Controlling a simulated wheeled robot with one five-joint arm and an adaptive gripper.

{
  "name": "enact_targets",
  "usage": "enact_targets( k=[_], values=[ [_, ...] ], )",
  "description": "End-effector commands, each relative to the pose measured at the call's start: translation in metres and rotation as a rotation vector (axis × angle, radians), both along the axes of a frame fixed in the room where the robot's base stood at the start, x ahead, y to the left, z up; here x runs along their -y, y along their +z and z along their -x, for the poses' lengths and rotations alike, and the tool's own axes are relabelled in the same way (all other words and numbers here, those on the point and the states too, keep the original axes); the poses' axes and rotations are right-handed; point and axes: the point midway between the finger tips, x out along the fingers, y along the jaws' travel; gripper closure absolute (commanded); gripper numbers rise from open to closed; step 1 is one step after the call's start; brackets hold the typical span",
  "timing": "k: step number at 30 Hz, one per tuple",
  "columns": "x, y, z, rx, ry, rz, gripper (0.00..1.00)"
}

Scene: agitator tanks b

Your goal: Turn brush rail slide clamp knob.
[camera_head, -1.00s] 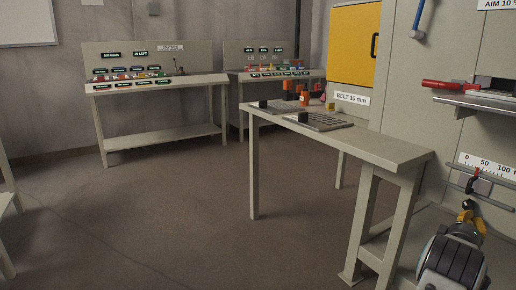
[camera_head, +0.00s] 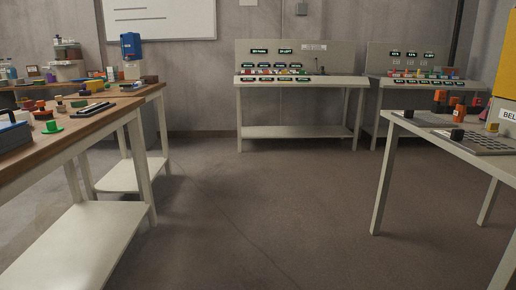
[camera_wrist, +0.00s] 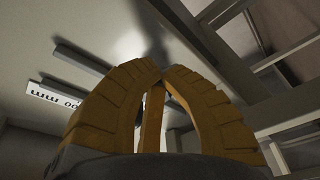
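The brush rail, its slide and the clamp knob are outside the head view now. In the wrist view, a white scale strip (camera_wrist: 55,95) with upside-down black print shows at the left, with a dark rail piece (camera_wrist: 82,59) beside it. My gripper (camera_wrist: 157,68) fills the middle of the wrist view. Its ridged yellow fingers curve inward and their tips come together. No knob can be made out between them. Dark, blurred shapes behind the fingertips are too unclear to name, and the fingers hide part of the rail area.
A grey table (camera_head: 480,147) with perforated plates stands at the right. A wooden-topped workbench (camera_head: 75,122) with many small items stands at the left. A control console (camera_head: 300,80) stands at the back wall. The floor (camera_head: 250,210) between is clear.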

Motion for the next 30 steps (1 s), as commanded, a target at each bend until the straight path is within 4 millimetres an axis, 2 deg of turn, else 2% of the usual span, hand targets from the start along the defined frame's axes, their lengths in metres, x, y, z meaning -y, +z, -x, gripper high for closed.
enact_targets(
  k=[15,30],
  values=[
    [-0.0001,0.0093,-0.0047,0.002,0.006,0.009,1.00],
    [-0.0003,0.0093,-0.0061,0.001,0.008,0.007,1.00]
  ],
)
